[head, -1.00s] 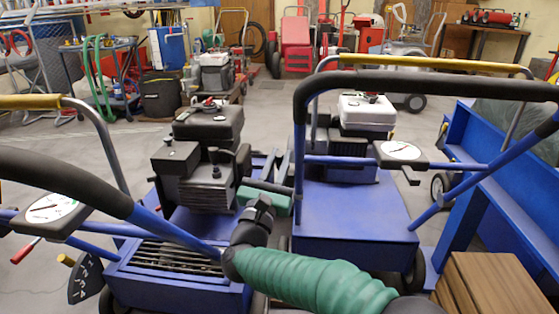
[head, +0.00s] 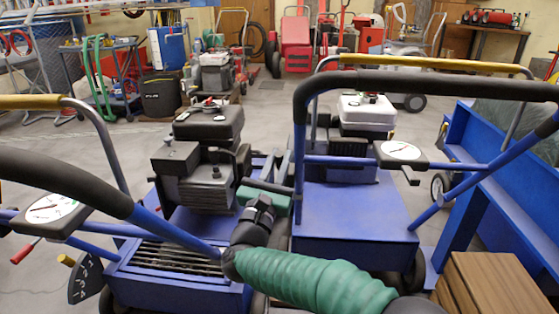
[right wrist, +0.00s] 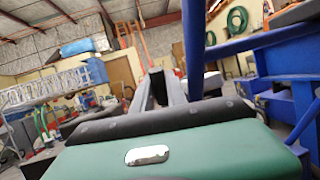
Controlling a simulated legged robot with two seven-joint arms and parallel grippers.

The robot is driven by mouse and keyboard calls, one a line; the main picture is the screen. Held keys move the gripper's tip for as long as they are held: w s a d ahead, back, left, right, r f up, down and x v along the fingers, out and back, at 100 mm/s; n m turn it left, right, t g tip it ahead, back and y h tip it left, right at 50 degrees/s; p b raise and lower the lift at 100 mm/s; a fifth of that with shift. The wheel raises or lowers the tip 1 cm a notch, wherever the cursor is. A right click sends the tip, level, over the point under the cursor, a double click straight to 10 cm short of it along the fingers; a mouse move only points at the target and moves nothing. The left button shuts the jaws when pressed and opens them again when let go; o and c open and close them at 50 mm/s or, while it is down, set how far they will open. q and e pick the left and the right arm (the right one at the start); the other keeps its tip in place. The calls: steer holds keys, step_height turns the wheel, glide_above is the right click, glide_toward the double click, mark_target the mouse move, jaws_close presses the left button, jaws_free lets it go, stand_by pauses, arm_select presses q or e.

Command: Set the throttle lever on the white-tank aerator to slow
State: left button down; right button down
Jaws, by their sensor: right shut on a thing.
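The white-tank aerator is the right-hand blue machine (head: 350,215) in the head view, with a white tank (head: 367,112) on its engine. A round white dial (head: 403,151) sits on its handle frame, with a short dark lever (head: 411,178) below it; I cannot read its setting. My right arm's green sleeve comes in from the bottom. My right gripper (head: 284,160) reaches between the two aerators, left of the white-tank engine. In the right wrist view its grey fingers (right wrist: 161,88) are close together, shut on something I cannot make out. My left gripper is out of view.
A black-tank aerator (head: 208,122) stands close on the left, with its own dial (head: 51,208). Black-padded handlebars (head: 430,84) cross above both machines. A blue frame (head: 500,165) and a wooden crate (head: 490,285) stand at the right. Open floor lies behind.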

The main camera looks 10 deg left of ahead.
steer(key=r+g+p, duration=0.1)
steer(key=p, duration=0.1)
steer(key=w+g+p, duration=0.1)
steer(key=p, duration=0.2)
steer(key=shift+r+n+y, duration=0.3)
steer(key=shift+r+y, duration=0.05)
steer(key=shift+y, duration=0.05)
steer(key=g+p, duration=0.1)
steer(key=p, duration=0.1)
steer(key=w+g+p, duration=0.1)
steer(key=p, duration=0.2)
steer(key=shift+w+f+n+g, duration=0.15)
steer(key=shift+w+n+g, duration=0.15)
steer(key=shift+g, duration=0.1)
steer(key=shift+w+a+f+g+y+p, duration=0.1)
steer(key=shift+f+g+y+p, duration=0.25)
steer(key=shift+p, duration=0.4)
steer(key=shift+f, duration=0.15)
steer(key=c, duration=1.6)
jaws_free()
